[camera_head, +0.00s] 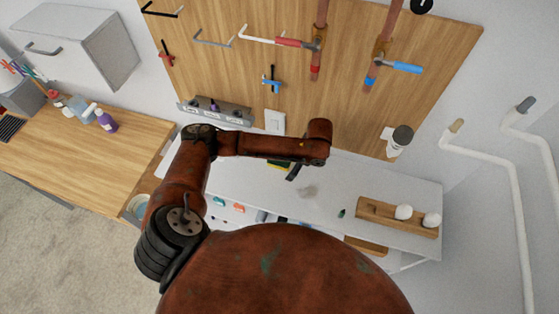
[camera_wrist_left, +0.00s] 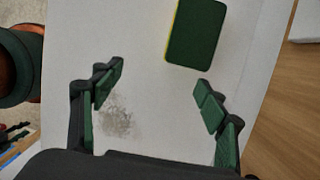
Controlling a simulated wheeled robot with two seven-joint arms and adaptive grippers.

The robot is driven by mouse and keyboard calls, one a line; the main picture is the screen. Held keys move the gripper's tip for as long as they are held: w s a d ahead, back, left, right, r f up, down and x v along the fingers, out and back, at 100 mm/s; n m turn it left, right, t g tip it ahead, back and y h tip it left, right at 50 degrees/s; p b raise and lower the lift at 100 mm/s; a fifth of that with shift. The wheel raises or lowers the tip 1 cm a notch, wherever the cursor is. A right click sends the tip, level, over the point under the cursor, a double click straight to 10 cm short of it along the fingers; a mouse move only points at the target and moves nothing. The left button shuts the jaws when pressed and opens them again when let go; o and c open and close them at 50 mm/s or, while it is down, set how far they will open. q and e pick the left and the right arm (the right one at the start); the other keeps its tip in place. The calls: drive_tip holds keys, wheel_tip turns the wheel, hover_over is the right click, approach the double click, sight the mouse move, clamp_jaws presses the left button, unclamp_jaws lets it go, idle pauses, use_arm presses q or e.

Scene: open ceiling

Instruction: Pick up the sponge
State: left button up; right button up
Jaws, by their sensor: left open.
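The sponge (camera_wrist_left: 196,32), dark green with a yellow edge, lies flat on the white tabletop (camera_wrist_left: 150,30) in the left wrist view. In the head view only a small part of the sponge (camera_head: 279,164) shows, mostly hidden behind my left arm. My left gripper (camera_wrist_left: 160,78) is open and empty, its green-padded fingers apart. The sponge is beyond the fingertips, nearer the right finger, and not between them. In the head view my left gripper (camera_head: 294,172) hangs over the white table. My right gripper is in neither view.
A grey smudge (camera_head: 308,191) marks the tabletop. A wooden holder (camera_head: 376,213) with white round items stands at the table's right. A wooden pegboard with tools (camera_head: 350,90) rises behind. A wooden counter (camera_head: 70,160) with bottles is at left. The table's middle is clear.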

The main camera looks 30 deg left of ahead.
use_arm(q)
drive_tip(key=shift+y, duration=0.6)
drive_tip(key=a+r, duration=0.1)
drive_tip(key=w+a+r, duration=0.1)
drive_tip(key=a, duration=0.1)
drive_tip(key=w+a+r, duration=0.1)
drive_tip(key=shift+w+a+r, duration=0.15)
drive_tip(key=shift+w+a, duration=0.05)
drive_tip(key=shift+a, duration=0.15)
drive_tip(key=shift+a+f, duration=0.2)
drive_tip(key=shift+f, duration=0.05)
drive_tip(key=p+x, duration=0.1)
drive_tip(key=x, duration=0.6)
drive_tip(key=shift+d, duration=0.2)
drive_tip(key=c, duration=0.8)
